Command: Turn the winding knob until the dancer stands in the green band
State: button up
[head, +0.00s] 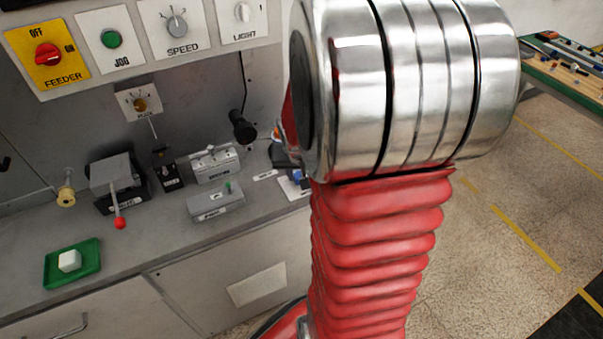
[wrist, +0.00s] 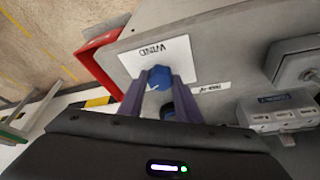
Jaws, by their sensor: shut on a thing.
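The winding knob (wrist: 158,77) is blue and stands on a white plate (wrist: 128,62) lettered "WIND" in the wrist view. My gripper (wrist: 160,86) has its two purple-grey fingers on either side of the knob, shut on it. In the head view a bit of the blue knob (head: 297,176) shows beside my silver and red arm, which hides most of that spot. A grey box (head: 214,202) left of it has a small green mark on top. I cannot clearly make out the dancer or its green band.
The bench carries a red-tipped lever (head: 119,221) and a green tray (head: 60,278) holding a white block. Above is a panel with the yellow feeder switch (head: 47,55) and a speed dial (head: 177,27). Grey boxes (wrist: 276,115) stand right of the knob in the wrist view.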

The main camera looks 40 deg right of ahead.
jog(key=shift+w+m+g+h, duration=0.1)
jog(key=shift+m+g+h, duration=0.35)
jog(key=shift+m, duration=1.15)
jog(key=shift+m+g, duration=0.25)
jog(key=shift+m, duration=0.15)
jog(key=o, duration=1.1)
jog(key=shift+c, duration=0.2)
jog(key=shift+a+r, duration=0.1)
jog(key=shift+r, duration=0.05)
jog(key=v, duration=1.3)
jog(key=shift+r, duration=0.2)
